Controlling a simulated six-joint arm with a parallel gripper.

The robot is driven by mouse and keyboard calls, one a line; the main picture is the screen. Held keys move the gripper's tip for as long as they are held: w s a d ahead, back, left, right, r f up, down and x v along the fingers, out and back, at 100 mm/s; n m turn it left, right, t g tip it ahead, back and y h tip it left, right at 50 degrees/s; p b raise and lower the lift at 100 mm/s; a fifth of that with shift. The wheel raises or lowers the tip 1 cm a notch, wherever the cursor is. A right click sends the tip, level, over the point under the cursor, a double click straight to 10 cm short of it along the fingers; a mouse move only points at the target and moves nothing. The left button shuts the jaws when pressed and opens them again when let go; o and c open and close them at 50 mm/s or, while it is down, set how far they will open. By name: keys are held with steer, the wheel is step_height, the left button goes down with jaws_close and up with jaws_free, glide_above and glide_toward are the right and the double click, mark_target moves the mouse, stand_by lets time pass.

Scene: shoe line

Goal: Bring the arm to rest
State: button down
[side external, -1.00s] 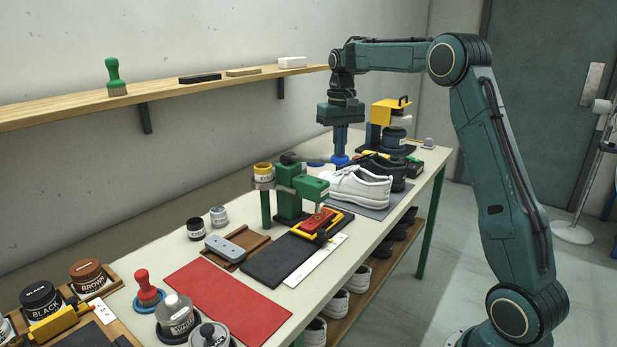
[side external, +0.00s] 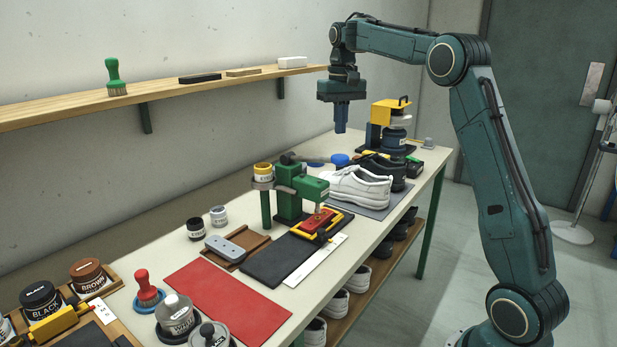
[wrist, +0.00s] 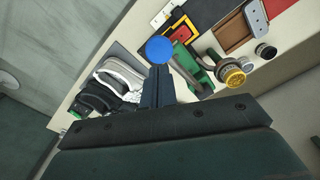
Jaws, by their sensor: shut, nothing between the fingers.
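My gripper (side external: 341,128) is shut and empty. It points down in the air above the far part of the table (side external: 137,243), clear of everything below it. In the wrist view its shut fingers (wrist: 158,72) show in the middle.
White shoes (side external: 358,188) and black shoes stand on a grey mat. A green clamp-like stand (side external: 290,190) and a yellow-and-black device (side external: 382,125) rise from the table. A wall shelf (side external: 215,82) holds brushes and blocks at the left. Air around the gripper is free.

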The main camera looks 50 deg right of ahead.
steer(key=shift+r, duration=0.65)
steer(key=s+a+r+n+t, duration=0.3)
steer(key=s+a, duration=1)
steer(key=a, duration=0.3)
steer(key=s+a+f+n+t, duration=0.1)
steer(key=s+a+f, duration=0.2)
steer(key=s+f, duration=0.2)
steer(key=s+a+f+n+t, duration=0.1)
steer(key=s+a+f, duration=0.3)
steer(key=s, duration=0.5)
steer(key=shift+s+f+n+t, duration=0.3)
steer(key=shift+s+f+n, duration=0.05)
steer(key=shift+f+n, duration=0.15)
